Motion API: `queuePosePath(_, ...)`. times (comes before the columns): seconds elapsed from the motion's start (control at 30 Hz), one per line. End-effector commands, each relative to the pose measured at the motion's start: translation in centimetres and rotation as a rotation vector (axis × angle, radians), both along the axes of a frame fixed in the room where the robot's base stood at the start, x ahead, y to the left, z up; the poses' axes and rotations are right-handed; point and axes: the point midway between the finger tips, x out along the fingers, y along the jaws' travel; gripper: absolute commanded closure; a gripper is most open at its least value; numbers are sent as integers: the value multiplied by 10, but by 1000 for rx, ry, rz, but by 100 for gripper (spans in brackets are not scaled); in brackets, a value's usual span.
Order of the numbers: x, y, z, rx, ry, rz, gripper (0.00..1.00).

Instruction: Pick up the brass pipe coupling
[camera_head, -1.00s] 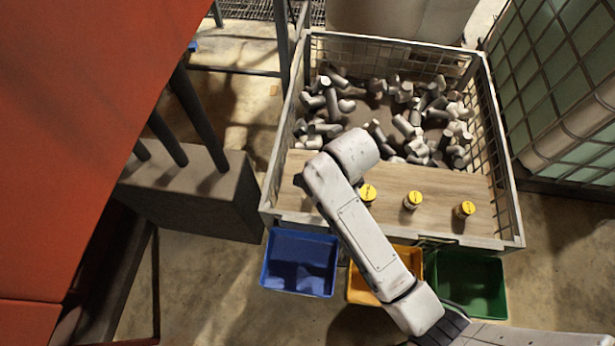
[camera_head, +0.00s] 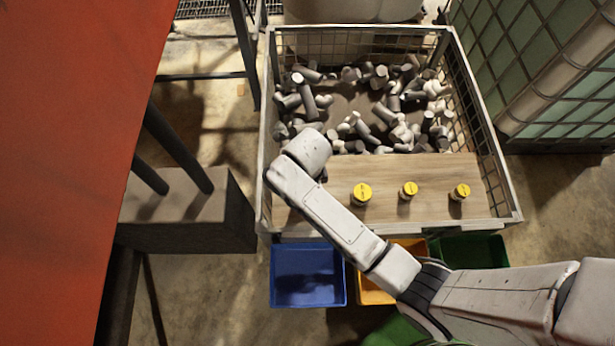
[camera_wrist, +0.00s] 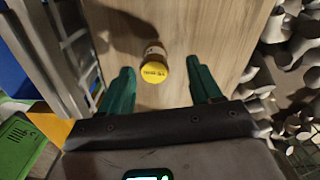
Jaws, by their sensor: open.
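Three short yellow-topped pieces stand on the wooden board: a left one (camera_head: 361,194), a middle one (camera_head: 408,190) and a right one (camera_head: 459,192). In the wrist view one piece with a yellow top (camera_wrist: 153,72) and a brownish, brass-like side stands upright on the board. I cannot tell which piece in the head view it is. My gripper (camera_wrist: 163,76) is open, with its two green fingers apart. The piece shows in the gap between the fingertips, nearer the left finger, and nothing is visibly gripped. In the head view my arm hides the gripper.
The board (camera_head: 430,212) lies across the front of a mesh-sided crate (camera_head: 515,217). Several grey fittings (camera_head: 307,102) are heaped behind it. Blue (camera_head: 308,280), yellow (camera_head: 372,292) and green (camera_head: 485,250) bins sit along the front. An orange-red machine (camera_head: 70,150) fills the left side.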

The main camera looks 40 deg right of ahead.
Motion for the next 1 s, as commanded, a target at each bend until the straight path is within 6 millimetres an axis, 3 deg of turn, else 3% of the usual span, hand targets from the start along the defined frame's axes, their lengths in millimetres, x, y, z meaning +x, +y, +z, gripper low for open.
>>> queuePosePath(0.3,-5,4,-40,0,2,0,36)
queuePosePath(0.57,-5,4,-42,0,0,0,36)
queuePosePath(1.0,-5,4,-42,0,0,0,77)
